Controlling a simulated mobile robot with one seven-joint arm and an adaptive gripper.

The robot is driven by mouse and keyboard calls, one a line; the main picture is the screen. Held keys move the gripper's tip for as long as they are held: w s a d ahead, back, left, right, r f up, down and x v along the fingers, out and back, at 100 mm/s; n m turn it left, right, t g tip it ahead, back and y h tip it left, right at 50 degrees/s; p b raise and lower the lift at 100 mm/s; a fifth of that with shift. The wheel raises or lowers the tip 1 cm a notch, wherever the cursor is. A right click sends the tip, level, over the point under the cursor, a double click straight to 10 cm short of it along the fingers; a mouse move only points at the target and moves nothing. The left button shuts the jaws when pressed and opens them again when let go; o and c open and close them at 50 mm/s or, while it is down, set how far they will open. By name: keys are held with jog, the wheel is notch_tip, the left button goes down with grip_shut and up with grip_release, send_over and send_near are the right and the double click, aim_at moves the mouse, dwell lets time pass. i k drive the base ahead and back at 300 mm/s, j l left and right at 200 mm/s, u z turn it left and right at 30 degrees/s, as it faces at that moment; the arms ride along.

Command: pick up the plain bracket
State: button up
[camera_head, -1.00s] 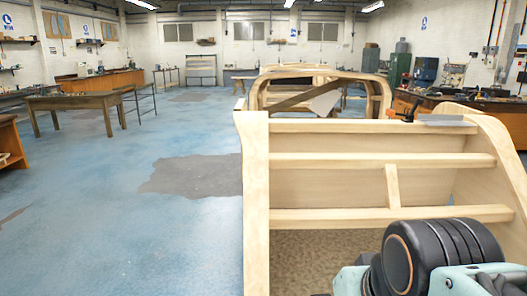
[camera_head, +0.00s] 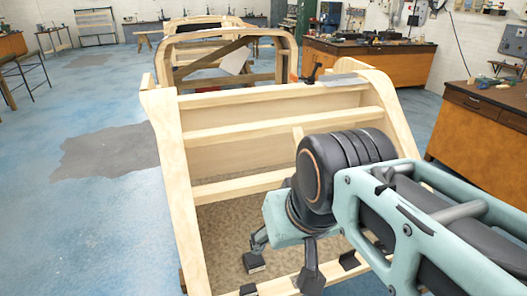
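My gripper (camera_head: 283,272) hangs over the front rail of the wooden body frame (camera_head: 172,150), at the lower middle of the view. Its two dark fingers are spread apart with nothing seen between them. Small black pieces lie along the front rail, one (camera_head: 248,290) at the bottom edge and one (camera_head: 349,261) right of the fingers; I cannot tell if either is the plain bracket. A flat grey metal piece (camera_head: 343,80) lies on the frame's top rail, beside a dark clamp-like tool (camera_head: 312,73).
My arm covers the frame's right side. More wooden frames (camera_head: 228,52) stand behind. Orange-brown workbenches (camera_head: 375,72) are at the right. Blue floor with a grey patch (camera_head: 105,150) is open on the left.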

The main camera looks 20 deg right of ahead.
aim_at(348, 262)
jog(key=l+z, duration=0.2)
jog(key=z, duration=0.25)
jog(key=k+l+z, duration=0.1)
jog(key=l+z, duration=0.3)
jog(key=j+z, duration=0.25)
jog(key=j, duration=0.2)
jog(key=j+z, duration=0.3)
jog(key=j, duration=0.15)
jog(key=i, duration=0.35)
